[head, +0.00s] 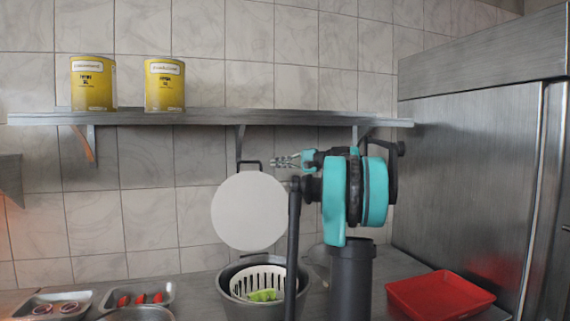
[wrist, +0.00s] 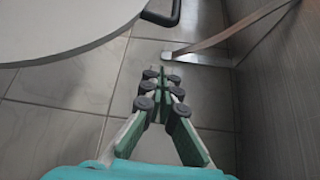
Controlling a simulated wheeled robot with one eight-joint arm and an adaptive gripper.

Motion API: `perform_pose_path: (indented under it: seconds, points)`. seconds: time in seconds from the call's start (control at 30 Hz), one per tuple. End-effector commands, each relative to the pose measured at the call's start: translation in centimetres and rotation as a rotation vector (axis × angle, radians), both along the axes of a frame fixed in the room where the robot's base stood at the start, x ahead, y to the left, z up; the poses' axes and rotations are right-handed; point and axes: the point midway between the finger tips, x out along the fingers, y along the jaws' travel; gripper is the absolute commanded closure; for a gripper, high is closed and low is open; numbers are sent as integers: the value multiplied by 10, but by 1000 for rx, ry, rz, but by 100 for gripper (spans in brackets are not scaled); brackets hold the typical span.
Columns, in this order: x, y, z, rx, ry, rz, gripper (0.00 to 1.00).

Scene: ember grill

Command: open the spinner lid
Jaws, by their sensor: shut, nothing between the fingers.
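The spinner lid (head: 249,212) is a white disc standing up on edge above the back of the spinner, with its dark handle (head: 250,163) at the top. The spinner (head: 233,298) is a dark grey bowl with a white slotted basket (head: 245,283) and green leaves inside, open to view. My gripper (head: 279,163) is shut and empty, just right of the lid's handle. In the wrist view my gripper (wrist: 161,78) points at the tiled wall. There the lid (wrist: 65,25) fills the upper left and its handle (wrist: 164,14) shows beyond the fingers, apart from them.
A steel shelf (head: 210,117) with two yellow tins (head: 93,85) runs above my gripper; its bracket (wrist: 195,55) is near the fingers. A red tray (head: 440,294) lies at right before the steel fridge (head: 465,170). Food trays (head: 52,304) stand at left.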

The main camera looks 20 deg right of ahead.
Motion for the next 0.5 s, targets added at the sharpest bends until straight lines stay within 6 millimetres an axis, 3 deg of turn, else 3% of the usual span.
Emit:
perform_pose_path:
  seconds: [0.23,0.5]
  points:
    - [26,40,-4,0,0,2,100]
    - [-6,45,1,0,1,-1,100]
